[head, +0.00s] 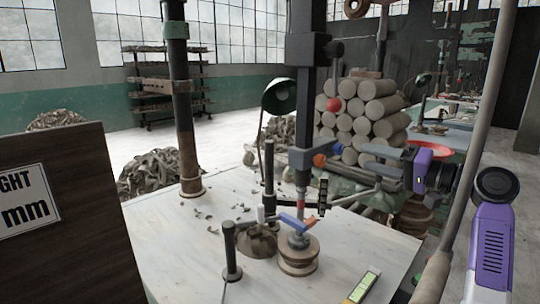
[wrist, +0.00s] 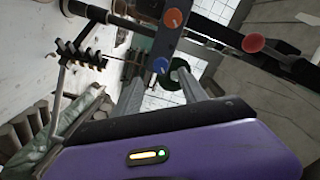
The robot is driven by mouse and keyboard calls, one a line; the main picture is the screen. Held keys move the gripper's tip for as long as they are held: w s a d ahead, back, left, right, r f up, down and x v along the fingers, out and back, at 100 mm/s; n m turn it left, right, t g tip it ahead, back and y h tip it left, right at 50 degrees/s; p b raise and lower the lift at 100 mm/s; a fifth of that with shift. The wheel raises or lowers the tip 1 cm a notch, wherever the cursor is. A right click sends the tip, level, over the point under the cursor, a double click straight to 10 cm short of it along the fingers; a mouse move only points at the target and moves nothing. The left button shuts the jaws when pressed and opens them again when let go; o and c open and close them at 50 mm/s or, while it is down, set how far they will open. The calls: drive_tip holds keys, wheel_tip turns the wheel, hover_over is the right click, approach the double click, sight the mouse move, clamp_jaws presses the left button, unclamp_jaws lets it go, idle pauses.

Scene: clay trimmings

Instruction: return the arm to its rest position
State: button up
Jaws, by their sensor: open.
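My gripper (head: 366,160) is at the right of the machine's upright column in the head view, with its fingers pointing left toward it. My purple arm comes in from the right edge. In the wrist view my gripper (wrist: 158,82) shows two grey fingers spread apart, with nothing seen held between them. A grey bar with a blue knob (wrist: 161,65) and an orange knob (wrist: 173,18) shows beyond the gap. The blue knob is also in the head view (head: 319,160), just left of the fingertips; I cannot tell the exact gap.
The black column (head: 305,90) carries a lever with a red ball (head: 333,105). A white worktable (head: 190,245) holds a clay piece (head: 257,240), a round base (head: 298,258) and scattered trimmings. Stacked clay logs (head: 362,120) stand behind. A dark sign board (head: 60,220) blocks the left.

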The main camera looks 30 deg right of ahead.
drive_tip(key=d+r+m+t+h, duration=0.2)
drive_tip(key=d+r+t+h, duration=0.1)
drive_tip(key=d+h, duration=0.3)
wheel_tip(320, 180, down, 6)
drive_tip(key=s+m+h, duration=0.2)
drive_tip(key=h, duration=0.2)
drive_tip(key=s+a+f+n+g+h+p, duration=0.1)
drive_tip(key=s+a+f+h, duration=0.1)
drive_tip(key=s+a+f, duration=0.4)
drive_tip(key=s+a+f+g+h+p, duration=0.1)
drive_tip(key=s+a+f+h, duration=0.2)
drive_tip(key=f, duration=0.4)
drive_tip(key=s+a+f+n+g+y, duration=0.1)
drive_tip(key=s+a+f+n+y, duration=0.1)
drive_tip(key=s+a, duration=0.7)
drive_tip(key=s+a+f+n+g+y+p, duration=0.1)
drive_tip(key=s+a+f+n+y, duration=0.2)
drive_tip(key=s+a, duration=0.6)
drive_tip(key=s+a+f+n+g+y+p, duration=0.1)
drive_tip(key=s+a+f+n+y, duration=0.2)
drive_tip(key=s+a, duration=0.7)
drive_tip(key=s+n, duration=0.2)
drive_tip(key=s, duration=0.2)
drive_tip(key=shift+f+n+y, duration=0.2)
drive_tip(key=shift+n+y, duration=0.1)
drive_tip(key=shift+y, duration=0.1)
